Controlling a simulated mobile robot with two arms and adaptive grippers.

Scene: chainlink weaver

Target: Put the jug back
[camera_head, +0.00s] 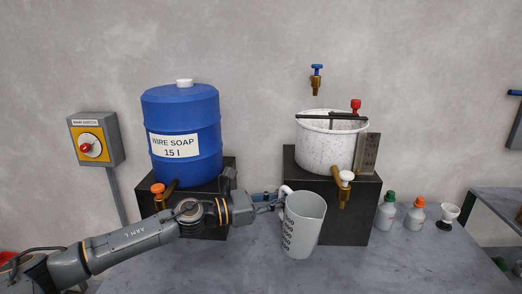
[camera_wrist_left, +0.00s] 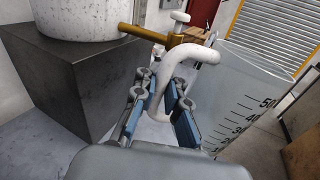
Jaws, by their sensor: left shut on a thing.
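The jug (camera_head: 303,228) is a pale, see-through measuring jug with dark graduation marks. In the head view it is near the middle, in front of the right dark block, and looks slightly tilted. My left gripper (camera_head: 281,200) reaches it from the left and is shut on its white handle. In the left wrist view the jug (camera_wrist_left: 255,95) fills the right side, and its handle (camera_wrist_left: 172,75) runs down between the fingers of the left gripper (camera_wrist_left: 165,110). I cannot tell whether the jug's base touches the table. My right gripper does not show.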

